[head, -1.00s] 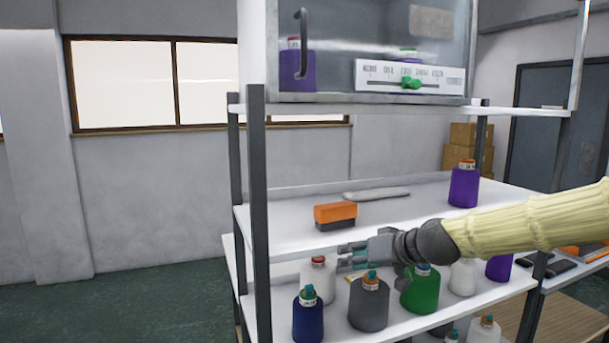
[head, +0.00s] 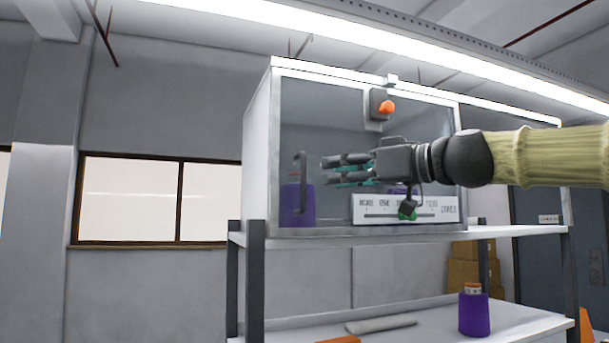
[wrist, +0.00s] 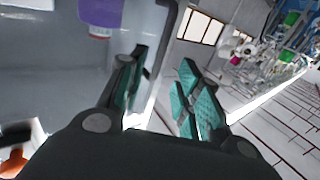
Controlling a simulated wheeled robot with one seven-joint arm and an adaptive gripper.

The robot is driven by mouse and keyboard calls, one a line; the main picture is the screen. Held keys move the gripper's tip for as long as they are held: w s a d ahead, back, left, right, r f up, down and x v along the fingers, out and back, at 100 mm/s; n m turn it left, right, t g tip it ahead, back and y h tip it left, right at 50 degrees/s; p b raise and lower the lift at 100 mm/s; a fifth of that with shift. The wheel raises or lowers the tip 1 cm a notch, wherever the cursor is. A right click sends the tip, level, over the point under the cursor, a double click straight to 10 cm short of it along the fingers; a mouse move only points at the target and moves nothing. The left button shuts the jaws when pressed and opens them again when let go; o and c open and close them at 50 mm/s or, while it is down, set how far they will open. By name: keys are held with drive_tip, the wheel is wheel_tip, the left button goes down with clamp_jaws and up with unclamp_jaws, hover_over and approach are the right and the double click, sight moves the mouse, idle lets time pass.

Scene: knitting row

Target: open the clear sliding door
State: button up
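A white cabinet with a clear front door (head: 340,110) stands on the top shelf. Its dark upright handle (head: 300,183) is near the door's left edge. My gripper (head: 330,168) is level with the handle's upper part, just right of it in the picture, fingers pointing left. In the wrist view the two teal-padded fingers (wrist: 165,95) are apart, with nothing clearly held between them. A grey upright edge or bar (wrist: 168,45) shows beyond the fingers; I cannot tell whether it is the handle.
A grey box with an orange knob (head: 388,107) is at the door's upper part. A white scale panel (head: 435,209) with a green slider (head: 407,209) is low on the front, partly behind my wrist.

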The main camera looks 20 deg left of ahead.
drive_tip(key=p, duration=0.3)
hover_over(304, 203)
drive_tip(key=shift+w+a, duration=0.2)
drive_tip(key=shift+w, duration=0.1)
drive_tip(key=shift+c, duration=0.2)
clamp_jaws()
